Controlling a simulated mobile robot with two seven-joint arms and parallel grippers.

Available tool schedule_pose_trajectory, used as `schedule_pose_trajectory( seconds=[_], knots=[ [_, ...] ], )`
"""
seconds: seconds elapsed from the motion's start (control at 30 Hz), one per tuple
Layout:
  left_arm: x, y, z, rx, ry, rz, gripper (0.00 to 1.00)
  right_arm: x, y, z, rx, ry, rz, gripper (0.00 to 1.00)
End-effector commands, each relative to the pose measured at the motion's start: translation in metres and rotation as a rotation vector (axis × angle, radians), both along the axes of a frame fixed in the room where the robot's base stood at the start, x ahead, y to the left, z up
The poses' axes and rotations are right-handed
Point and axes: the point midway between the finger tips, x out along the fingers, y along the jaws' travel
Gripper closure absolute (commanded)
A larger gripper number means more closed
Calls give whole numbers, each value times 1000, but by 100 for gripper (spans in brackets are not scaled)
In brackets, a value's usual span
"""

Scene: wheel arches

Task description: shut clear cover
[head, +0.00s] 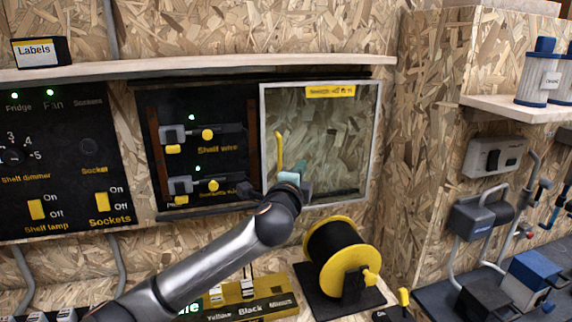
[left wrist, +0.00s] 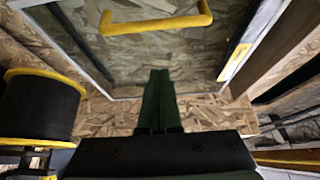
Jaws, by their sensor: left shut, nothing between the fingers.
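The clear cover (head: 338,140) is a see-through pane in a pale frame, with a yellow label along its top edge. It stands to the right of the black switch panel (head: 232,112), leaving the two switch rows uncovered. Its upright yellow handle (head: 278,152) is near its left edge. In the left wrist view the handle (left wrist: 155,28) spans the top, with the pane (left wrist: 150,62) behind it. My left gripper (head: 297,172) is shut and empty, in front of the cover's lower left and close to the handle; I cannot tell if it touches the pane. The right gripper is out of view.
A black cable reel with yellow rims (head: 347,262) stands below the cover. A wooden shelf (head: 200,68) runs above the panels. A black panel with yellow switches (head: 60,160) is at left, and a wooden side wall (head: 425,140) at right.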

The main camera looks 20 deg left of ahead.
Motion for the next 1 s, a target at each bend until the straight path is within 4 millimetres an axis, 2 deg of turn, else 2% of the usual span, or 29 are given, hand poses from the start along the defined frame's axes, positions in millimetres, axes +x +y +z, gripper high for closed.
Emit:
schedule_pose_trajectory(
  seconds=[0.2, 0.3, 0.5, 1.0],
  knots=[
    [31, 2, 1, 0, 0, 1, 100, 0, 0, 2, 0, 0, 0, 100],
    [23, 19, 1, 2, 0, 3, 100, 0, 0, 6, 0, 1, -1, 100],
    [15, 35, 0, 1, 1, 1, 100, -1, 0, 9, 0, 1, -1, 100],
    [13, 40, 0, 0, 0, 1, 100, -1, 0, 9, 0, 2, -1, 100]
  ],
)
